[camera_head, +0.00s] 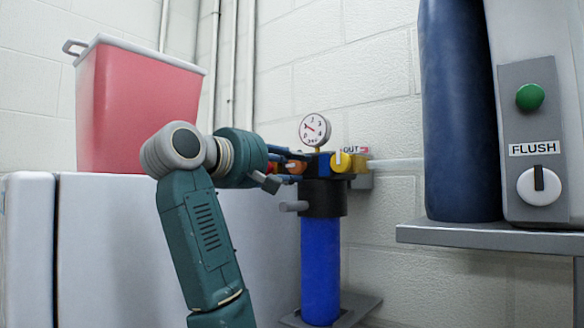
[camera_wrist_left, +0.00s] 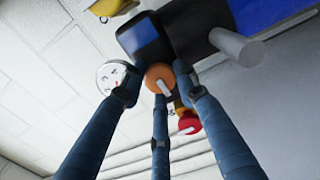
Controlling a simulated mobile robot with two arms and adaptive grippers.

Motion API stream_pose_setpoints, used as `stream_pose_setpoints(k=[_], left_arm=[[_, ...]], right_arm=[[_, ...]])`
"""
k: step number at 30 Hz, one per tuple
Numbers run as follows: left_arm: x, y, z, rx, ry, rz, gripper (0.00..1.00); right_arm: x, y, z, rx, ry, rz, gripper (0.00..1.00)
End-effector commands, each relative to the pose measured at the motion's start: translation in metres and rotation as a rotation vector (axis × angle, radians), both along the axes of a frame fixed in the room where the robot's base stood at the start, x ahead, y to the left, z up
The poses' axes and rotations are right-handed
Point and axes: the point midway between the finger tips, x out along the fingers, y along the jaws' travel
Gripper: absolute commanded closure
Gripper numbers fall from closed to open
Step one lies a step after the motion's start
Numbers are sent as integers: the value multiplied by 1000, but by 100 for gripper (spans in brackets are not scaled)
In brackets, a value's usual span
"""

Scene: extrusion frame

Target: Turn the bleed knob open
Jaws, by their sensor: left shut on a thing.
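A filter unit stands by the wall, with a black head (camera_head: 323,200), a blue bowl (camera_head: 320,270) and a round gauge (camera_head: 314,130) on top. A small orange knob (camera_head: 296,167) is on its left side, and a yellow knob (camera_head: 341,161) is on its front. My left gripper (camera_head: 284,163) reaches in from the left at the orange knob. In the left wrist view the orange knob (camera_wrist_left: 160,77) has a white pointer and sits among the three blue fingers, which are closed in around it. A red knob (camera_wrist_left: 188,123) shows behind the fingers. No label naming the bleed knob is readable.
A pale pipe (camera_head: 395,165) runs right from the unit, near an OUT label. A grey stub (camera_head: 293,206) juts left below the head. A red bin (camera_head: 135,110) stands on the white cabinet (camera_head: 110,250). A FLUSH panel (camera_head: 532,140) and dark blue cylinder (camera_head: 460,110) stand right.

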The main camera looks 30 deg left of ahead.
Motion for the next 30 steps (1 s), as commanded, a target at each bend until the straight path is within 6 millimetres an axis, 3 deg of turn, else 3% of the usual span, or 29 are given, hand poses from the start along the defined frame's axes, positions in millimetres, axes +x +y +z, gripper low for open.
stream_pose_setpoints(k=[10, 11, 14, 23, 26, 30], left_arm=[[1, 0, -3, -4, 8, -2, 96], [1, 0, -3, -4, 8, -2, 68], [1, 0, -3, -3, 7, -2, 51], [-1, 0, -1, -3, 2, 0, 51], [-8, 1, 0, -2, -1, 1, 51], [-32, 3, 1, -2, -4, 2, 51]], right_arm=[[0, 0, 0, 0, 0, 0, 51], [0, 0, 0, 0, 0, 0, 51], [0, 0, 0, 0, 0, 0, 51], [-1, -3, 0, -3, 0, 1, 51], [-1, -3, 0, -3, 0, 1, 51], [-1, -2, 0, -2, 1, 1, 51]])
